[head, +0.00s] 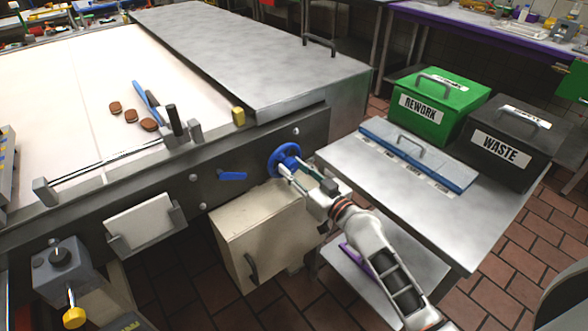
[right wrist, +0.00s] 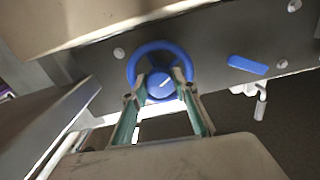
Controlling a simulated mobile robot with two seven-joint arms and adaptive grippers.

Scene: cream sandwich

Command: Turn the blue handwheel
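The blue handwheel (head: 284,158) is on the dark side panel of the conveyor. Its round rim and central hub show from the front in the right wrist view (right wrist: 134,62). My right gripper (head: 291,168) reaches the wheel from the lower right in the head view. In the right wrist view its two fingers (right wrist: 164,82) stand apart, one on each side of the hub, over the lower part of the wheel. I cannot tell whether the fingertips touch it. My left gripper is not in view.
A blue lever (head: 232,176) sits left of the wheel. A beige cabinet (head: 255,235) stands below it. Brown cookies (head: 131,116) lie on the belt.

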